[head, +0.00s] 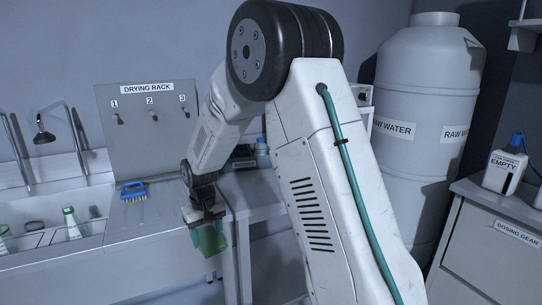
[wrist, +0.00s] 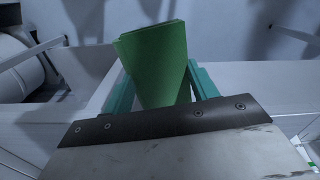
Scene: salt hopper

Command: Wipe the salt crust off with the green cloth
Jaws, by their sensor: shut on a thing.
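The green cloth (head: 213,241) hangs below my gripper (head: 206,226), in front of the sink counter's right end in the head view. In the wrist view the cloth (wrist: 155,62) is folded and stands between my gripper's two teal fingers (wrist: 160,88), which are shut on it. The cloth looks clear of the counter, though the exact gap cannot be told. No salt crust can be made out in either view. The salt hopper is not identifiable either.
A sink counter (head: 165,225) with a blue brush (head: 133,190) and green-capped bottles (head: 71,222) is at left, below a drying rack panel (head: 150,115). A large raw water tank (head: 425,100) stands at back right. A dosing gear cabinet (head: 490,250) holds a container marked empty (head: 504,171).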

